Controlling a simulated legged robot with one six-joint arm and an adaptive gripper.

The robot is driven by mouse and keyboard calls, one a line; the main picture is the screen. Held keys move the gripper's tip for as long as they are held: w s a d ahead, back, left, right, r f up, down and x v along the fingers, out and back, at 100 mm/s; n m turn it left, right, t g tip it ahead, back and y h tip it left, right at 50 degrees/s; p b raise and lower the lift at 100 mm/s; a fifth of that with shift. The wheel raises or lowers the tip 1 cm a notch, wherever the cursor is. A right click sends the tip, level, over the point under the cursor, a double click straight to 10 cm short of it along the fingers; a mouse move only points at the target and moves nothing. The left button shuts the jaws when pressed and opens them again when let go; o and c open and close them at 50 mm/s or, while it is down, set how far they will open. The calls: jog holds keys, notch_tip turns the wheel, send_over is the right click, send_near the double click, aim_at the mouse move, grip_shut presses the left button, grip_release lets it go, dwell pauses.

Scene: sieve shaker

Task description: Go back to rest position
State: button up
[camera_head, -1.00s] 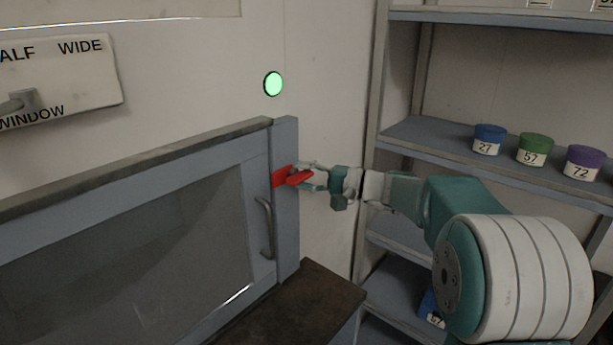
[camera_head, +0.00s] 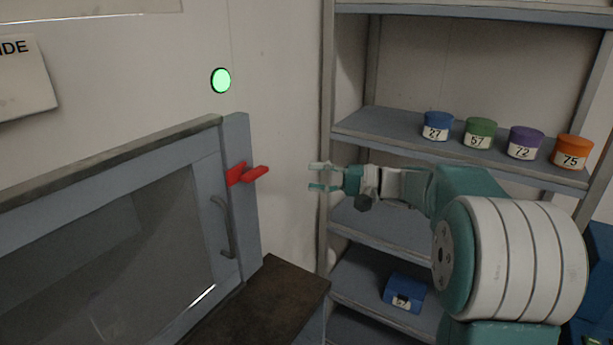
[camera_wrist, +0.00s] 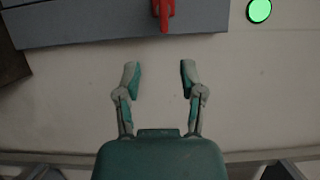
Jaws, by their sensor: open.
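My gripper (camera_head: 322,177) is open and empty, in the air to the right of the red latch (camera_head: 246,173), with a clear gap between them. The latch sits on the upper part of the blue-grey cabinet's right edge post (camera_head: 243,215). In the wrist view my gripper (camera_wrist: 160,80) has its two fingers spread apart. The red latch also shows at the top of that view (camera_wrist: 163,12), beyond the fingertips. My arm stretches in from the right of the head view.
A metal shelf (camera_head: 385,122) stands behind my arm, with numbered jars in blue (camera_head: 437,125), green, purple and orange. A blue box (camera_head: 404,291) sits on a lower shelf. A green round light (camera_head: 221,80) glows on the wall. A dark tabletop (camera_head: 285,290) lies below.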

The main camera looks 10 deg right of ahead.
jog(key=s+a+f+n+g+h, duration=0.15)
jog(key=s+a+h, duration=0.25)
jog(key=s, duration=0.4)
jog(key=s+a+f+g+h, duration=0.2)
jog(key=s+a+f+h, duration=0.1)
jog(key=s, duration=0.4)
jog(key=s+d+f+n+t+h, duration=0.1)
jog(key=s+d+f+h, duration=0.2)
jog(key=s, duration=0.4)
jog(key=s+d+f+n+t+h, duration=0.1)
jog(key=s+d+f+n+h, duration=0.1)
jog(key=s+h, duration=0.4)
jog(key=shift+s+d+f+h, duration=0.3)
jog(key=shift+s+d+f, duration=0.45)
jog(key=shift+s, duration=0.2)
